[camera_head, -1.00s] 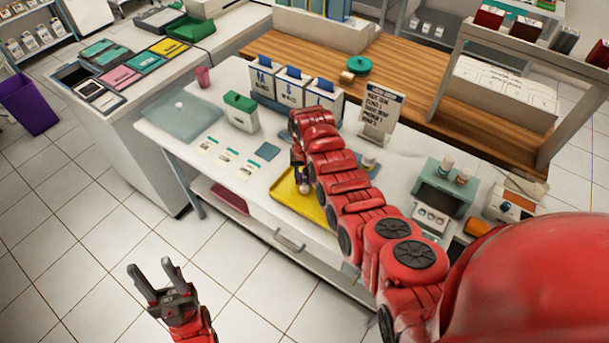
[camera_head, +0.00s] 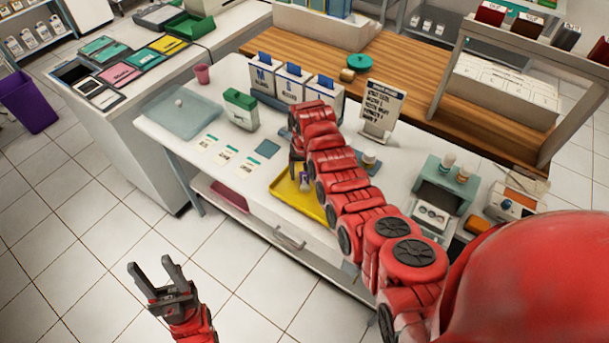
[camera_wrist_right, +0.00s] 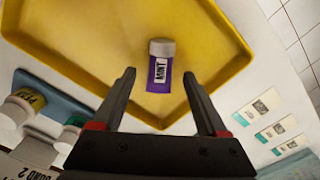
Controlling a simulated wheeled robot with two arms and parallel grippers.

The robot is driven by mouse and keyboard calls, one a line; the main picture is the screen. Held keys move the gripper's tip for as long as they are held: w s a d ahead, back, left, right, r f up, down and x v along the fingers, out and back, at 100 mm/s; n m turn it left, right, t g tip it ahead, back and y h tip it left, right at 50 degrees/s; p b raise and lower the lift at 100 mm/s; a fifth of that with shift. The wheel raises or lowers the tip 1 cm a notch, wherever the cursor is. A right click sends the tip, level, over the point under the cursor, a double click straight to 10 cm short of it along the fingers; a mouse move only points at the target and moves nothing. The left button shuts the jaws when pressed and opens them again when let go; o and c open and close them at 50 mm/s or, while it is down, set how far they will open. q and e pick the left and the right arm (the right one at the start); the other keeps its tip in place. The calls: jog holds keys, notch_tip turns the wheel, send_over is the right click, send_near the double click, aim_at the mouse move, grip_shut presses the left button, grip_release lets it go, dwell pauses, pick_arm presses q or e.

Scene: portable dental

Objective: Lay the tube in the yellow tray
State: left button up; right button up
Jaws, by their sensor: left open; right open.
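The yellow tray (camera_head: 284,187) lies on the white table, partly hidden by my right arm in the head view. It also shows in the right wrist view (camera_wrist_right: 215,55). A purple tube (camera_wrist_right: 160,72) with a pale cap and a "MINT" label is within the tray's rim; a bit of it shows in the head view (camera_head: 304,180). My right gripper (camera_wrist_right: 160,80) is open above the tray, its fingers to either side of the tube's near end, with visible gaps. My left gripper (camera_head: 152,268) is open and empty over the floor, away from the table.
Pale cards (camera_head: 228,154) lie left of the tray, and a green-topped box (camera_head: 240,110) stands behind them. Labelled white dispensers (camera_head: 290,84) and a sign (camera_head: 381,110) stand at the back. A blue mat (camera_wrist_right: 52,97) with small jars lies beside the tray.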

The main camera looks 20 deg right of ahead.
notch_tip(320, 180, up, 4)
jog(key=shift+w+r+b, duration=0.1)
jog(key=shift+w+b, duration=0.05)
jog(key=shift+b, duration=0.6)
notch_tip(320, 180, up, 12)
jog(key=p, duration=0.6)
